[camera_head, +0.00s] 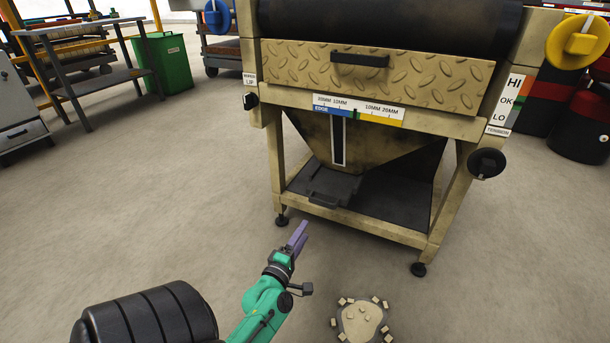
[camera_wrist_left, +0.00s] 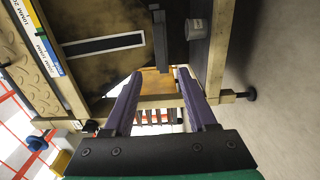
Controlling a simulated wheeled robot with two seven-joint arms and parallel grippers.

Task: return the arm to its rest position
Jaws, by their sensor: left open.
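My left arm (camera_head: 264,300), green with a dark wrist, reaches up from the bottom of the head view. My left gripper (camera_head: 300,231) has purple fingers and is in front of the press, over the floor as seen from the head. In the left wrist view the gripper (camera_wrist_left: 160,73) shows its two fingers apart with nothing held between them. The beige brick press (camera_head: 385,122) stands ahead, with its lower tray (camera_head: 322,186) beyond the fingertips. My right gripper is not in view.
The press's near foot (camera_head: 418,269) and black side knob (camera_head: 487,163) stand to the right. A green bin (camera_head: 165,63) and a grey table (camera_head: 85,40) are far left. Floor between is clear.

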